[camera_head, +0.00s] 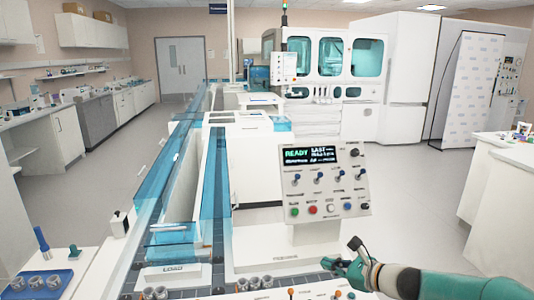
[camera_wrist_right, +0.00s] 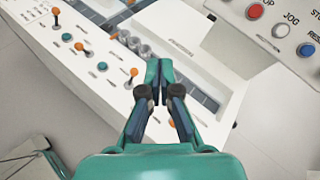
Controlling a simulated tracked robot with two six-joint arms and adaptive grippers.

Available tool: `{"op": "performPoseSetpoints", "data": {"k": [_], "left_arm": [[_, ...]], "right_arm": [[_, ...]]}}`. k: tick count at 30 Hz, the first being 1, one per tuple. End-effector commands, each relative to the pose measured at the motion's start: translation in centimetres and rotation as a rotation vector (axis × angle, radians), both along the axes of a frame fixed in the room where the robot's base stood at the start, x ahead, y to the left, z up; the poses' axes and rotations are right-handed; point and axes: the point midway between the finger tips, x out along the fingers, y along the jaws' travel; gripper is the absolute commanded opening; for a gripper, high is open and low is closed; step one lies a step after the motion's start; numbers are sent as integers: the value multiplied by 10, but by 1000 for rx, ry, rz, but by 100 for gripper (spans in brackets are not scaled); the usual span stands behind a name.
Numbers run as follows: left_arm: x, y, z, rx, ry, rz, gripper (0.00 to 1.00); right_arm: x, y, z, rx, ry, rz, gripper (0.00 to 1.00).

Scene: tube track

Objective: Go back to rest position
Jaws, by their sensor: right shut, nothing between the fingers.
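My right gripper (camera_head: 332,264) is at the lower right in the head view, its arm coming in from the right edge. Its fingers are together and empty. In the right wrist view the closed fingertips (camera_wrist_right: 158,68) hang over the edge of the white control strip (camera_wrist_right: 75,55), close to the tube track; I cannot tell whether they touch anything. The upright control panel (camera_head: 322,183) with its READY display stands beyond my right gripper. My left gripper is not in view.
The track with blue clear covers (camera_head: 215,190) runs away from me. Several metal cups (camera_head: 268,282) sit at its near end. A blue tray (camera_head: 38,284) with cups is at the lower left. A white bench (camera_head: 490,190) stands at the right. The floor (camera_head: 412,205) between is clear.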

Motion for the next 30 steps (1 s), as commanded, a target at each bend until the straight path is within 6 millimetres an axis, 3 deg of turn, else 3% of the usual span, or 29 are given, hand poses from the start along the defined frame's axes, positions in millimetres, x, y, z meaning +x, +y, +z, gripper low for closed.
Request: {"op": "performPoseSetpoints", "data": {"k": [1, 5, 8, 12, 14, 18, 21, 24, 27, 30], "left_arm": [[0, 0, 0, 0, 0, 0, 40], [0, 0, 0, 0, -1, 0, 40], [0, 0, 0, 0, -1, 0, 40], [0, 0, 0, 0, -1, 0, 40], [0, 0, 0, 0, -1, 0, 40], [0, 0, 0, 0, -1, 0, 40], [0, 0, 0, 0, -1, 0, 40], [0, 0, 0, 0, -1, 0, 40], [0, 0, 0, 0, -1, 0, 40], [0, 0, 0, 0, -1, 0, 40]], "right_arm": [[-10, 7, -27, -29, 44, 27, 0], [-50, 23, -98, -141, 157, 128, 0], [-96, 34, -159, -264, 242, 248, 0], [-175, 42, -233, -460, 317, 473, 0], [-213, 43, -260, -548, 328, 595, 0], [-309, 39, -308, -758, 256, 964, 0], [-362, 37, -323, -884, 87, 1236, 0], [-386, 39, -324, -975, -126, 1424, 0], [-386, 42, -321, -1056, -322, 1519, 0], [-372, 44, -320, -1135, -458, 1549, 0]]}}
